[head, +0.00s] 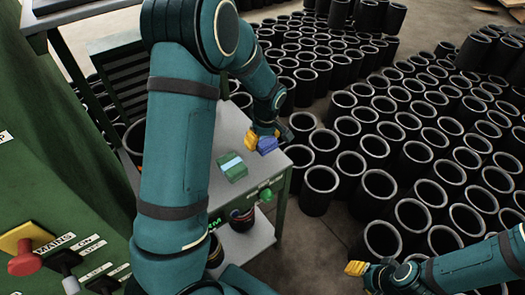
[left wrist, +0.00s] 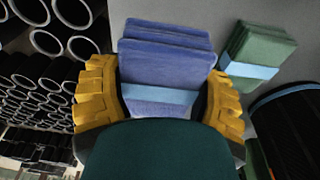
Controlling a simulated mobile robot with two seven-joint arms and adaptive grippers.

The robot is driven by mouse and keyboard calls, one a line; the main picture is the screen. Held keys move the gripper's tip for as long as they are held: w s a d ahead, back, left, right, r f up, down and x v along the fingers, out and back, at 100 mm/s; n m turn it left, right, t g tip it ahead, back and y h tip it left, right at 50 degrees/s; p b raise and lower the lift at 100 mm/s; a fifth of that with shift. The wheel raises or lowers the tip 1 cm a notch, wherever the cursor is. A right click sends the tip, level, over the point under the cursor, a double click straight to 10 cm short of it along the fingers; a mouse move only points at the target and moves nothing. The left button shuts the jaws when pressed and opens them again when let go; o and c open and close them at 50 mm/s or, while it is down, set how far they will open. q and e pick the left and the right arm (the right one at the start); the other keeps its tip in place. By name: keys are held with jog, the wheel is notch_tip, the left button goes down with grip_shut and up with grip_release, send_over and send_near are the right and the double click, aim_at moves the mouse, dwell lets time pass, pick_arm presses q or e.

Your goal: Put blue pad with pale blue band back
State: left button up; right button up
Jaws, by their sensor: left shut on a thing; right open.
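The blue pad with pale blue band (left wrist: 165,62) sits between the yellow fingers of my left gripper (left wrist: 160,92), which is shut on it. The pad looks like stacked blue layers, with the band (left wrist: 158,100) across it near the fingers. In the head view the blue pad (head: 267,145) is at the right edge of the grey tabletop, under my left gripper (head: 258,141). I cannot tell whether it touches the top. My right gripper (head: 357,269) is open and empty at the lower right, away from the table.
A green pad with a pale blue band (head: 232,165) lies on the grey tabletop (head: 215,196), left of the blue pad. Many black sleeves (head: 380,185) stand on the floor to the right. A green machine with switches is at left.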

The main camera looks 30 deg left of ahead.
pick_arm(q)
notch_tip(320, 180, down, 5)
jog(key=shift+f+b, duration=0.1)
jog(key=shift+b, duration=0.4)
jog(key=o, duration=1.3)
jog(key=shift+c, duration=0.2)
